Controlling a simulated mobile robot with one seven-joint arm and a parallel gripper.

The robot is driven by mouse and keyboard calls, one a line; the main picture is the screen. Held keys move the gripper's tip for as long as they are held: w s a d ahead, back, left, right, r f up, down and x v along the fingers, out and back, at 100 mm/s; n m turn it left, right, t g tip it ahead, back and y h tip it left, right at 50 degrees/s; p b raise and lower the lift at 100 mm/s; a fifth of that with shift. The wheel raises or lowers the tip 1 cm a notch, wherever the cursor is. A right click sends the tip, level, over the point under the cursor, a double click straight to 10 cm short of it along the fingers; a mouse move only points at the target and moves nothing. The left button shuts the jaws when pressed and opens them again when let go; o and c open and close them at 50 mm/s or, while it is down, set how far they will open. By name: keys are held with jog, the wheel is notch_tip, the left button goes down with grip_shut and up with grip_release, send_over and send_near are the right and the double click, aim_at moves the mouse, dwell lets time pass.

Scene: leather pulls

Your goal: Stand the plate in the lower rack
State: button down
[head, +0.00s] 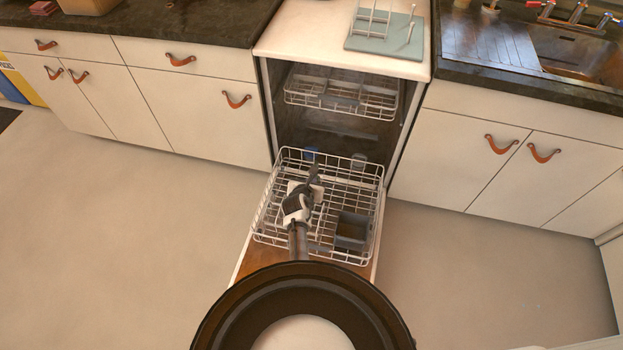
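The lower rack (262,222) is a white wire basket, pulled out over the open dishwasher door (345,268). My gripper (314,174) is over the middle of this rack and points toward the dishwasher opening. Its fingers are small and dark here, so I cannot tell whether they are open or shut. I cannot make out a plate with certainty. A pale patch shows around the gripper, but I cannot tell whether it is part of the gripper or something else. My wrist and arm hide part of the rack beneath.
A grey cutlery basket (352,231) sits at the rack's front right. A blue item (310,153) and a greyish item (359,160) are at its back. The upper rack (340,98) is above. A teal mat (385,33) with a white rack lies on top. Floor is clear on both sides.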

notch_tip(320, 180, down, 6)
jog(key=b, duration=0.6)
jog(key=shift+r, duration=0.1)
jog(key=shift+s+d+p, duration=0.1)
jog(key=shift+d+p, duration=0.1)
jog(key=shift+p, duration=0.15)
dwell(0.7)
notch_tip(320, 180, down, 11)
jog(key=b, duration=0.8)
dwell(0.3)
jog(key=shift+r, duration=0.15)
jog(key=c, duration=0.9)
grip_release()
